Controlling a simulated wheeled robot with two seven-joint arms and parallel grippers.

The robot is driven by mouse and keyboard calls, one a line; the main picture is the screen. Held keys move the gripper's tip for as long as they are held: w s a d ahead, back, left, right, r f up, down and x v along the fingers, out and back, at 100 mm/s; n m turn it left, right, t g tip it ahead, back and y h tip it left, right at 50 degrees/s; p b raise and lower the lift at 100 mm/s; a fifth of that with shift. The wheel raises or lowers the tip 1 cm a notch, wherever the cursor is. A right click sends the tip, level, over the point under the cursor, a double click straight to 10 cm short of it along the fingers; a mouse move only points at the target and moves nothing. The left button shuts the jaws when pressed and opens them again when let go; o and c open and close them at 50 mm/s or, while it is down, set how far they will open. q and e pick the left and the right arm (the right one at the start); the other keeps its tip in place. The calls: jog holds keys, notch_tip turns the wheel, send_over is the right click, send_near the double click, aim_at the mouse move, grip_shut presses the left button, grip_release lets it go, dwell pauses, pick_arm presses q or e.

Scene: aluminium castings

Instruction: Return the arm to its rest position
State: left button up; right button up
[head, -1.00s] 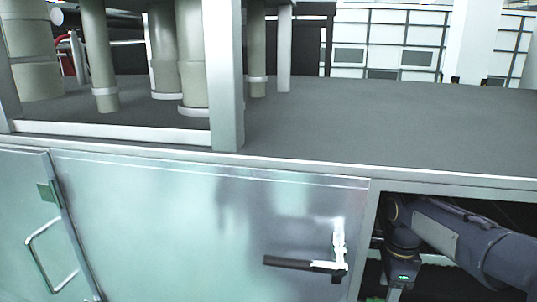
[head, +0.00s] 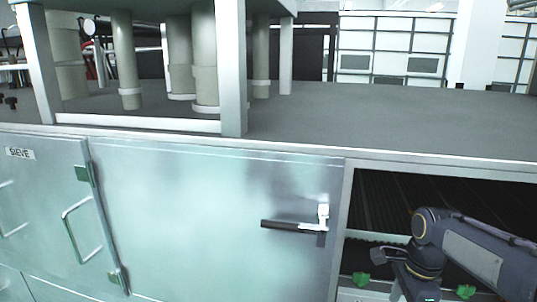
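My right arm (head: 472,256) comes in from the lower right of the head view, in front of the open compartment of the metal cabinet. Its wrist bends downward near the bottom edge, and its fingertips are not visible, being below the frame. My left arm and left gripper are not in view. No held object shows.
A metal cabinet (head: 200,215) with a black-handled latch (head: 291,225) and a door marked SIEVE (head: 20,153) fills the front. An open dark compartment (head: 385,205) lies right, with green parts (head: 361,279) low in it. The grey top (head: 400,120) is clear at right; pipes (head: 205,60) stand left.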

jog(key=s+a+f+n+t+y, duration=0.1)
jog(key=s+a+n+t, duration=0.1)
jog(key=s+n, duration=0.6)
jog(key=s+a+n+t+y, duration=0.2)
jog(key=s+a+n, duration=0.3)
jog(key=s+n, duration=0.4)
jog(key=s+t, duration=0.1)
jog(key=s, duration=0.2)
jog(key=shift+f, duration=0.35)
jog(key=shift+s, duration=0.1)
jog(key=shift+c, duration=0.4)
